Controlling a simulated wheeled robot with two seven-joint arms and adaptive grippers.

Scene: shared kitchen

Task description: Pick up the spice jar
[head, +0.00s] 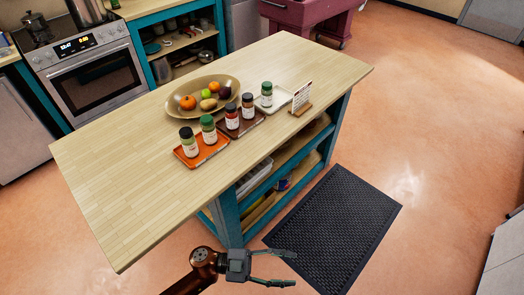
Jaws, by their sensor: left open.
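Several spice jars stand upright on small trays on the wooden island top. A single green-lidded jar (267,94) stands on a white tray (284,96). Which jar the task means cannot be told. My left gripper (288,268) is open and empty, over the floor in front of the island, apart from all the jars. My right gripper is not in view.
A fruit bowl (173,104) sits behind the jars, and a small card on a stand (302,97) is right of them. The left part of the island top (115,190) is bare. A black mat (340,222) lies on the floor. An oven (92,82) stands behind.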

